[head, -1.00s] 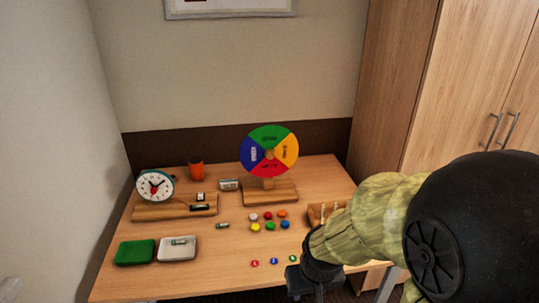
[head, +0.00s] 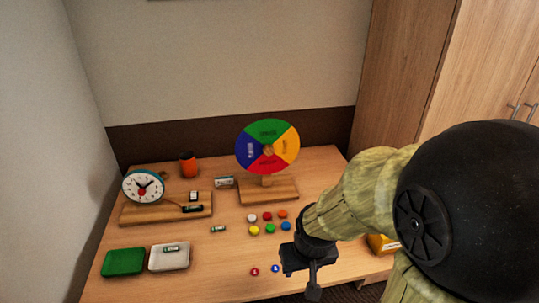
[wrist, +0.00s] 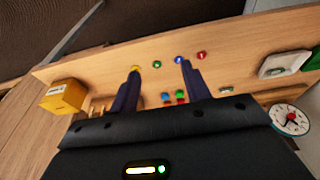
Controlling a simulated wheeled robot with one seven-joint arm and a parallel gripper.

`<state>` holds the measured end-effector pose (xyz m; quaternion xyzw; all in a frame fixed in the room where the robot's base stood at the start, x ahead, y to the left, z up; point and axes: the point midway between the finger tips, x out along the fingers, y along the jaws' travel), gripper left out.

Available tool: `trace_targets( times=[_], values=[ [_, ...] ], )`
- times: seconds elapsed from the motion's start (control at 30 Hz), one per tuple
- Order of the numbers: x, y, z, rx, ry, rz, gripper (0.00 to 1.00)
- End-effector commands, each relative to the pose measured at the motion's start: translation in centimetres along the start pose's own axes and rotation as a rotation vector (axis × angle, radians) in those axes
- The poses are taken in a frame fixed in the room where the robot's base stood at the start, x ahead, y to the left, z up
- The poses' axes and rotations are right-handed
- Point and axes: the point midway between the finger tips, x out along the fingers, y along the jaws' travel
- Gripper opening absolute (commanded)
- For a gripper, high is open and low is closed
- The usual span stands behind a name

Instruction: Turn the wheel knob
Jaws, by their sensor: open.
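The colour wheel (head: 252,136) stands upright on a wooden base (head: 284,191) at the back of the table in the head view. It has green, yellow, red and blue sectors. A small wooden knob (head: 268,151) sits at its centre. My gripper (head: 313,286) is near the table's front edge, well in front of the wheel, to its right and lower, pointing down. In the wrist view my gripper (wrist: 160,67) shows two dark fingers spread apart with nothing held between them. The wheel and knob do not show in the wrist view.
Several coloured discs (head: 270,228) lie between wheel and gripper. A clock (head: 143,186) and orange cup (head: 188,164) stand at the left. Green (head: 124,262) and white (head: 169,257) trays lie front left. A yellow box (wrist: 64,97) is at the table's edge.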

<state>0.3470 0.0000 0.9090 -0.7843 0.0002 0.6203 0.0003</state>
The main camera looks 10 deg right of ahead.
Motion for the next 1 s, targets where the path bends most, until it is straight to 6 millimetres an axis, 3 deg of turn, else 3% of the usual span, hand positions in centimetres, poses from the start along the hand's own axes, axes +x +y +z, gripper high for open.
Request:
trace_targets(
  times=[0.17, 0.37, 0.67, 0.83, 1.0],
  values=[
    [0.8, 0.1, -1.4, 0.044, 0.032, 0.0, 0.55],
    [3.8, 1.0, -5.8, 0.192, 0.158, 0.024, 0.55],
    [7.9, 4.2, -12.6, 0.376, 0.469, 0.129, 0.55],
    [8.2, 5.7, -16.0, 0.387, 0.69, 0.178, 0.55],
    [6.9, 5.8, -19.3, 0.316, 0.933, 0.181, 0.55]
  ],
)
